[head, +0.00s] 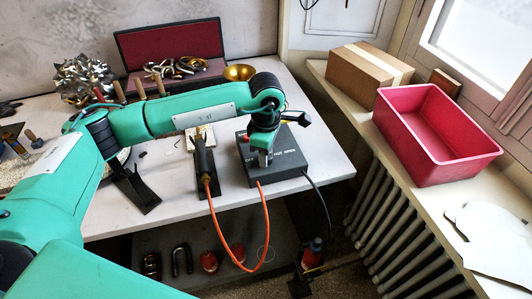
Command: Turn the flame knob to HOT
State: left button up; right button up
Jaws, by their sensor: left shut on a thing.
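A dark grey control box (285,171) stands near the front right of the white bench. White lettering shows on its top, only partly readable. My left gripper (264,158) reaches down from above onto the top of the box and is shut on the flame knob. The fingers and wrist hide the knob, so its pointer setting cannot be told. My right gripper is not in view.
A torch (204,160) lies left of the box, with an orange hose (266,225) looping below the bench edge. A black cable (320,195) hangs at right. Behind are a brass bowl (239,73) and a red-lined case (170,42). A red bin (435,135) stands on the sill.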

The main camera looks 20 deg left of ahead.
pick_arm(q)
jog(key=o, duration=1)
jog(key=shift+c, duration=0.2)
jog(key=shift+r, duration=0.3)
notch_tip(320, 180, up, 13)
jog(key=b, duration=0.2)
jog(key=shift+r, duration=0.15)
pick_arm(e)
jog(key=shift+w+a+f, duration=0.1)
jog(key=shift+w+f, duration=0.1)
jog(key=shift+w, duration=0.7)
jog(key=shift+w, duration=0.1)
